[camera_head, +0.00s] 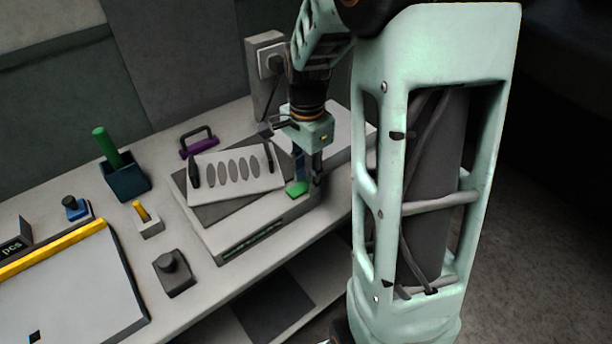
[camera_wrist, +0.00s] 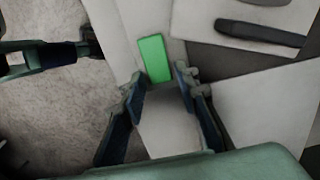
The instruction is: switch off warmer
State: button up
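The warmer (camera_head: 225,234) is a low light-grey box with a dark top plate, near the table's front edge. A green switch (camera_head: 297,188) sits on the right part of its top; whether it is lit or which way it is tipped I cannot tell. In the wrist view the green switch (camera_wrist: 155,58) lies just beyond my fingertips, between their lines. My gripper (camera_wrist: 160,77) is open and empty, with fingers apart. In the head view my gripper (camera_head: 308,178) points down close beside the switch; contact cannot be told.
A slotted die plate (camera_head: 232,172) with black handles lies on the warmer. A purple-handled item (camera_head: 198,145), a dark blue holder (camera_head: 126,182) with a green rod, a grey knobbed block (camera_head: 173,273) and a yellow-edged tray (camera_head: 85,290) stand left. A plugged wall socket (camera_head: 268,62) is behind.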

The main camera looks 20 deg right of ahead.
jog(key=shift+f, duration=0.1)
jog(key=shift+c, duration=0.6)
grip_shut()
jog(key=shift+s+a+t+h+b, duration=0.1)
jog(key=shift+a+t+h+b, duration=0.2)
jog(key=shift+h+b, duration=0.85)
jog(key=shift+h, duration=0.05)
jog(key=shift+r, duration=0.2)
jog(key=shift+o, duration=0.6)
grip_release()
